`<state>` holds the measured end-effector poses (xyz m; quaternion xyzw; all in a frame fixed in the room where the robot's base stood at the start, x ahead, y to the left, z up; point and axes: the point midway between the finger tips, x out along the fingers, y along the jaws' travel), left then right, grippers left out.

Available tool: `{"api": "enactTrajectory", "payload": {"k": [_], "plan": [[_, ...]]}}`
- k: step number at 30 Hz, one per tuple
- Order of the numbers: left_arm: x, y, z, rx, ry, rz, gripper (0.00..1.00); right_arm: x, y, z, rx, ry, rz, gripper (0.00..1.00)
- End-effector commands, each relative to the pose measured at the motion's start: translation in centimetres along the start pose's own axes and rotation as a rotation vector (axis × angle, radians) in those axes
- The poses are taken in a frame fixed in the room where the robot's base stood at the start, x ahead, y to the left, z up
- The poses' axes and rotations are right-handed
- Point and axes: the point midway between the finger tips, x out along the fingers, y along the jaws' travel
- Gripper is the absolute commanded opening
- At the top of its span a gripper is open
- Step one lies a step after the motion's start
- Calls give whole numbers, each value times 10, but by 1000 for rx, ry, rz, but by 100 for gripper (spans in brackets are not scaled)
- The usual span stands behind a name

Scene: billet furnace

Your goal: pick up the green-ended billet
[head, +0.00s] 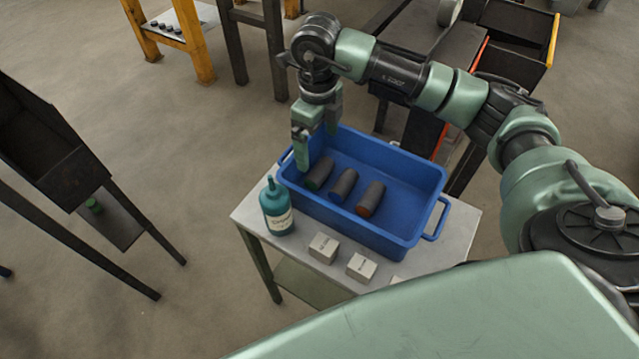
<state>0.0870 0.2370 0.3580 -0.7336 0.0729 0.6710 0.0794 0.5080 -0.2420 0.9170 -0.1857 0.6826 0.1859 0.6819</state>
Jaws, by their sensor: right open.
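The green-ended billet (318,173) is a dark grey cylinder lying in the blue tub (408,238), its green end toward the near left. It is the leftmost of three billets there. A blue-ended billet (344,186) and a red-ended billet (370,199) lie to its right, roughly parallel to it. My right gripper (317,148) is open and points down over the left part of the tub, just behind and above the green-ended billet. Nothing shows between its fingers. My left gripper is out of view.
The tub stands on a small light table (460,222). A teal bottle (276,208) and white labelled boxes (323,247) stand in front of the tub. A dark bin stand (55,150) is at the left. Open floor lies between it and the table.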

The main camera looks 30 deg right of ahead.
Motion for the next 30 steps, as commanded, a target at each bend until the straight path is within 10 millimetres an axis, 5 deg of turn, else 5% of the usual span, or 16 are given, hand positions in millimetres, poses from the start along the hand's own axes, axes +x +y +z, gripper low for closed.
{"api": "enactTrajectory", "payload": {"k": [1, 15, 23, 30], "plan": [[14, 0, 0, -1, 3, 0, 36, 14, 0, 0, 0, -1, 0, 98], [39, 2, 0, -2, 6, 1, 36, 53, 0, -1, 0, 0, 1, 98], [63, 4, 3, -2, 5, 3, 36, 93, 0, -4, 0, 0, 1, 98], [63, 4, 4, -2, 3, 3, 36, 95, 0, -4, 0, -1, 0, 98]]}}
